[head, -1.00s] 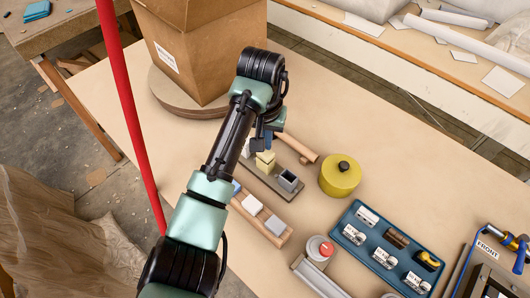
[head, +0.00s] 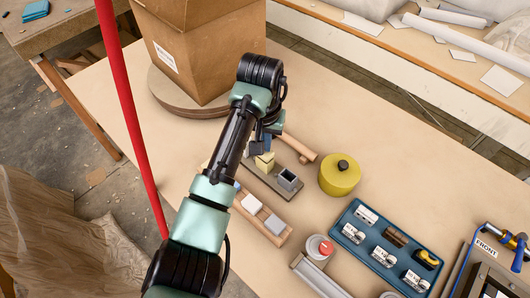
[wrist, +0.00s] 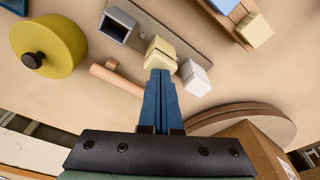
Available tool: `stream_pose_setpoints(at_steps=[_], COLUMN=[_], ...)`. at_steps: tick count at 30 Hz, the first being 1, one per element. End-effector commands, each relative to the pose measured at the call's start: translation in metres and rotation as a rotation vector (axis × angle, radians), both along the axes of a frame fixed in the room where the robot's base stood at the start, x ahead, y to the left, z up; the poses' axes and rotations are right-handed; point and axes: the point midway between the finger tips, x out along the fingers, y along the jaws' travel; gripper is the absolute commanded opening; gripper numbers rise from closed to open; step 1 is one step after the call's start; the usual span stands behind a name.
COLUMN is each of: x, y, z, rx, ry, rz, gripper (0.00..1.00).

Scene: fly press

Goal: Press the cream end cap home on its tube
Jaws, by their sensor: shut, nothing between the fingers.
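The cream end cap (head: 265,160) is at the middle of a grey-brown base strip (wrist: 178,22). In the wrist view the cream cap (wrist: 161,52) shows a line across it; I cannot tell how far it sits on its tube, which is mostly hidden. My gripper (wrist: 161,74) has its blue fingers shut and empty, with the tips right at the cap; contact is unclear. In the head view my gripper (head: 257,147) partly hides that end of the strip. An open grey tube (head: 288,179) and a white-capped one (wrist: 195,78) stand on either side.
A wooden rack (head: 264,218) holds loose caps beside the strip. A wooden mallet (head: 300,148) lies behind it, and a yellow round pot (head: 339,177) is to the right. A cardboard box (head: 205,60) on a round board stands behind. A blue tray (head: 355,212) is front right.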

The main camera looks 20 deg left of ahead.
Motion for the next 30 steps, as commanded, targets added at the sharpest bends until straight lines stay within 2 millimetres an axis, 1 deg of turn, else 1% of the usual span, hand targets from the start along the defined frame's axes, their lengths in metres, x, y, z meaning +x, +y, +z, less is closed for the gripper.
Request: stream_pose_setpoints(at_steps=[12, 23, 30], x=[-0.001, -0.001, -0.001], y=[-0.001, 0.000, 0.000], z=[-0.010, -0.012, -0.017], rx=[-0.001, -0.001, -0.001], ry=[0.003, 0.005, 0.004], rz=[0.000, 0.000, 0.000], gripper=[0.00, 0.00, 0.00])
